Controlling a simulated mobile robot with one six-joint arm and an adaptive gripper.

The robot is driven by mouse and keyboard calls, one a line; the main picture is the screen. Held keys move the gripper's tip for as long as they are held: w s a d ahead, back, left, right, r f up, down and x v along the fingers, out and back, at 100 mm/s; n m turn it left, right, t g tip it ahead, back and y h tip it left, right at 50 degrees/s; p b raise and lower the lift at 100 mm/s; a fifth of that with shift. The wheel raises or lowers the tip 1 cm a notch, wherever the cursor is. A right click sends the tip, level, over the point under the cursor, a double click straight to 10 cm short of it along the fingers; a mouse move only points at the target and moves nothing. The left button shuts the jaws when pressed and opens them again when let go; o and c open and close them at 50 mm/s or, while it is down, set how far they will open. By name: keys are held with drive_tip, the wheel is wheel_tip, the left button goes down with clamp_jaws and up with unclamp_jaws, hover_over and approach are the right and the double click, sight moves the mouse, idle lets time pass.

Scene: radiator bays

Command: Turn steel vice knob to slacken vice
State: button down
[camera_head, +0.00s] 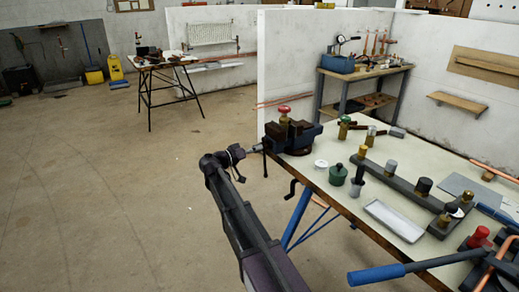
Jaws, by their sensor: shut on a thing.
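The vice (302,137) is dark blue-black and sits at the far left corner of the workbench (330,191). A red-handled valve (284,113) stands at its jaws, by the look of it held there. The vice's steel knob is at its left end, small and mostly hidden by my gripper. My arm reaches up from the bottom of the view, and my gripper (254,149) points right at the vice's left end, beyond the bench edge. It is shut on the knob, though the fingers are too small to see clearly.
A long dark bar with several fittings (402,186), a green pot (338,174) and a white tray (394,221) lie on the bench. A blue-handled tool (376,274) juts over the front edge. A white partition (300,66) stands behind the vice. The floor at left is clear.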

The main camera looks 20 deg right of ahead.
drive_tip(key=n, duration=0.6)
drive_tip(key=shift+w+d, duration=0.1)
drive_tip(key=shift+d, duration=0.05)
drive_tip(key=n, duration=0.5)
drive_tip(key=shift+n, duration=0.3)
drive_tip(key=shift+c, duration=2.4)
unclamp_jaws()
drive_tip(key=shift+d, duration=0.1)
